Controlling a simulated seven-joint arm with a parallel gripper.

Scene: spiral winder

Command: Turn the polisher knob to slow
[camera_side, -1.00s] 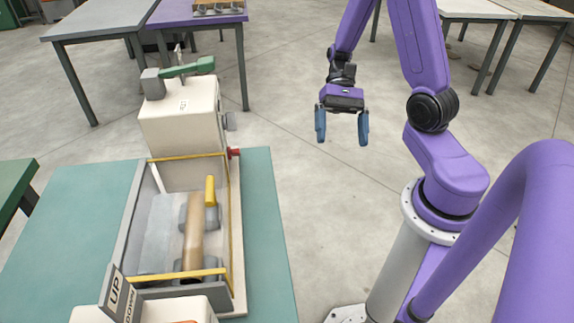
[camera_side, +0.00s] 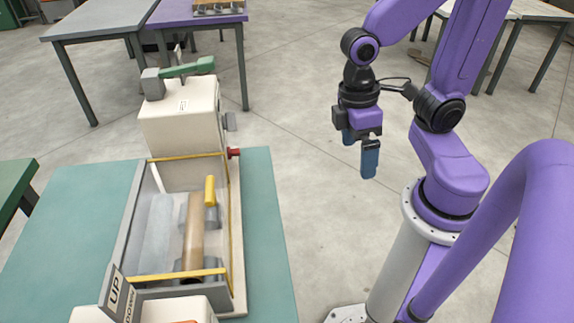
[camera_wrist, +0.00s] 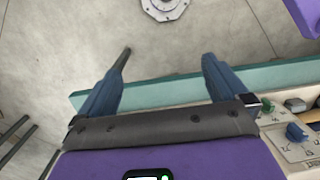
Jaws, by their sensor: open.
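The cream machine housing (camera_side: 180,112) stands at the back of the teal table. A grey knob (camera_side: 230,121) sticks out of its right side, above a red button (camera_side: 234,153). In the wrist view, a blue knob (camera_wrist: 296,131) sits on a cream panel (camera_wrist: 285,145) with small markings at the right edge. I cannot read the markings or tell which knob is the polisher's. My gripper (camera_side: 359,158) hangs over the floor, right of the machine and apart from it. Its blue fingers are open and empty, also in the wrist view (camera_wrist: 165,62).
The teal table (camera_side: 264,230) carries an open frame with yellow bars (camera_side: 180,275), a brown roller (camera_side: 194,235) and an UP sign (camera_side: 117,292). A green lever (camera_side: 188,68) tops the housing. The floor between table and arm is clear.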

